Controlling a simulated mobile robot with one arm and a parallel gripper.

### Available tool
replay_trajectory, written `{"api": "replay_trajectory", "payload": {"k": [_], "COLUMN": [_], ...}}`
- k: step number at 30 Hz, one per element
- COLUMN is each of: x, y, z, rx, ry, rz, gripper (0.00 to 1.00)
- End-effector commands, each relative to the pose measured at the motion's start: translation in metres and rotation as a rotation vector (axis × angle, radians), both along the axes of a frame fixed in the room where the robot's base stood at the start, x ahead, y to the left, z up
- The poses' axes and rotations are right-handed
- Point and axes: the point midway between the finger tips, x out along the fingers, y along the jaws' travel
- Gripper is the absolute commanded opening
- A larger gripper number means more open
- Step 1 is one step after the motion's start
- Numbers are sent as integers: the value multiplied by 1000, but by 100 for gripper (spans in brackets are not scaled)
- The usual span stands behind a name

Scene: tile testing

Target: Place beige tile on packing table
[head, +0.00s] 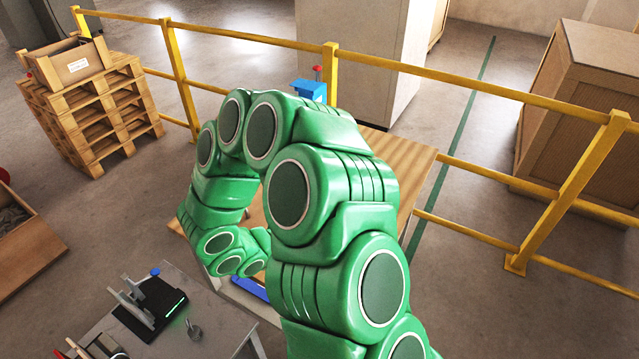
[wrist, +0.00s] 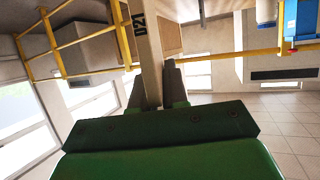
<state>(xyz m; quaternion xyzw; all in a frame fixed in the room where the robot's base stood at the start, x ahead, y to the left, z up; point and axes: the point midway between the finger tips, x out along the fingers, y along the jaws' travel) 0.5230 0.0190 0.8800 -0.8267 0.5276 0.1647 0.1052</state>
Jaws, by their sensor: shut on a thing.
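My gripper (wrist: 156,88) is shut on the beige tile (wrist: 148,50), which shows nearly edge-on in the wrist view. The tile stands out past the fingers toward the top of the picture and has a dark marking on its upper part. In the head view my green arm hides the gripper and the tile. A wood-topped table (head: 408,165), which looks like the packing table, stands behind my arm. My arm covers most of its top. I cannot tell the gap between the tile and this table.
A grey bench (head: 212,335) with a black device (head: 152,308) is at the lower left. Yellow railings (head: 450,87) run behind the wooden table. A blue object (head: 308,89) stands near its back edge. Stacked pallets (head: 95,112) are left and a large crate (head: 590,110) right.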

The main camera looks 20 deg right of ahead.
Motion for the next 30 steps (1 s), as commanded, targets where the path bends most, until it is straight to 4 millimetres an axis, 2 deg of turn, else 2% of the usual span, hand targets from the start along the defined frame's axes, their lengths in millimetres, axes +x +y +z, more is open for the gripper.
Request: {"api": "replay_trajectory", "payload": {"k": [5,18,26,30], "x": [-7,-7,-7,-7], "y": [-12,-12,-12,-12], "z": [-2,-36,-46,-57], "rx": [-2,-3,-2,-3], "ry": [1,1,0,1], "rz": [-43,-41,-42,-41], "gripper": [0,0,0,0]}}
